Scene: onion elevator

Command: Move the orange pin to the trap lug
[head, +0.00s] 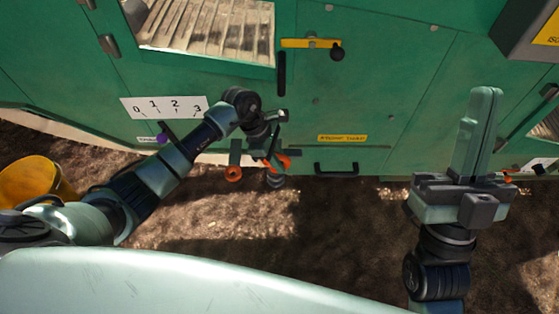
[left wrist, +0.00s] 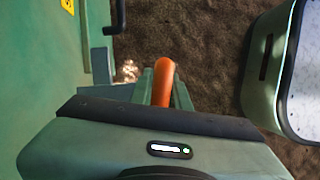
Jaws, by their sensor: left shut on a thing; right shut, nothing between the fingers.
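My left gripper (head: 274,166) is at the lower edge of the green machine, shut on the orange pin. The pin (head: 284,161) shows as orange beside the fingers; in the left wrist view its curved orange top (left wrist: 163,82) stands between the fingers. A round orange piece (head: 233,173) shows just left of the gripper; I cannot tell whether it belongs to the pin. A grey bracket (head: 235,151) sits above it; I cannot tell whether this is the trap lug. My right gripper (head: 484,92) is shut and empty, fingers pointing up, at the right.
The green machine (head: 420,80) fills the back, with a yellow lever (head: 310,43), a black handle (head: 336,168) and a number scale (head: 165,107). A yellow bucket (head: 35,180) stands at the far left. Bare brown ground (head: 340,225) lies in front of the machine.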

